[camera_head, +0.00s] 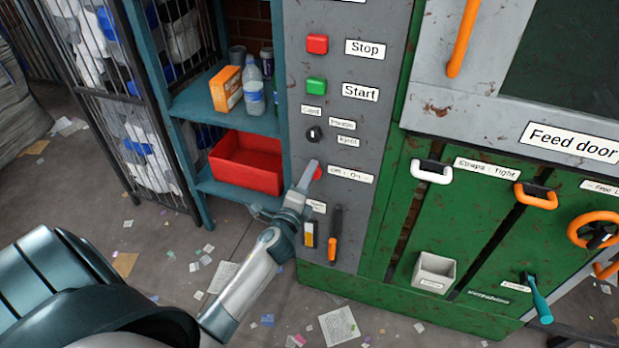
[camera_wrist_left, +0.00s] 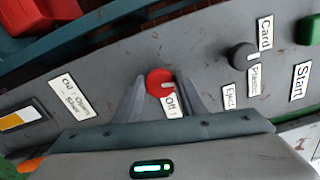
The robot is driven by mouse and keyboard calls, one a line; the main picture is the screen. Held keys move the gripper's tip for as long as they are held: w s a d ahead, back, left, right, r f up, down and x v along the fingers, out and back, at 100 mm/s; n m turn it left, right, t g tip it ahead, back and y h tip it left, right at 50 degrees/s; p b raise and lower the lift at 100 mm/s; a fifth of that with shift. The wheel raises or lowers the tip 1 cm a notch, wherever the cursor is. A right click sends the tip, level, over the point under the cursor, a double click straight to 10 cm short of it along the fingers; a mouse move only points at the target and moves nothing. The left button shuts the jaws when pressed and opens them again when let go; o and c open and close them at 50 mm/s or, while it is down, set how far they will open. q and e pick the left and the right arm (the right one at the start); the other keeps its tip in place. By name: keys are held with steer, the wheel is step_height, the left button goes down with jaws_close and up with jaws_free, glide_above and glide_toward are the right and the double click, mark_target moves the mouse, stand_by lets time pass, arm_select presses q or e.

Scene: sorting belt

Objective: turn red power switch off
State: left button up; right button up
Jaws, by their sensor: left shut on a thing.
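The red power switch (camera_head: 317,172) is a round knob on the grey control panel (camera_head: 345,135), beside a label that starts with "Off". In the left wrist view the red knob (camera_wrist_left: 160,82) sits between the two fingers, with a white mark on its right side, and the word "Off" shows just below it. My left gripper (camera_head: 309,180) reaches the panel from the lower left and is shut on the knob. In the left wrist view its fingers (camera_wrist_left: 160,98) stand on either side of the knob and cover part of the label. My right gripper is not in view.
Above the switch are a black selector knob (camera_head: 313,133), a green Start button (camera_head: 316,86) and a red Stop button (camera_head: 317,44). A blue shelf with a red bin (camera_head: 246,161) stands left. The green machine (camera_head: 480,220) with orange handles is right. Scraps litter the floor.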

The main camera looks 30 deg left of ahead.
arm_select(q)
steer(key=shift+n, duration=1.2)
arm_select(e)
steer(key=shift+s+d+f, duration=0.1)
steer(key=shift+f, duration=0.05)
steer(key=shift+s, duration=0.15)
arm_select(q)
steer(key=o, duration=1)
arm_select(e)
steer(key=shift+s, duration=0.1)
arm_select(q)
steer(key=shift+s, duration=0.1)
steer(key=b+v, duration=0.3)
steer(key=v, duration=1.4)
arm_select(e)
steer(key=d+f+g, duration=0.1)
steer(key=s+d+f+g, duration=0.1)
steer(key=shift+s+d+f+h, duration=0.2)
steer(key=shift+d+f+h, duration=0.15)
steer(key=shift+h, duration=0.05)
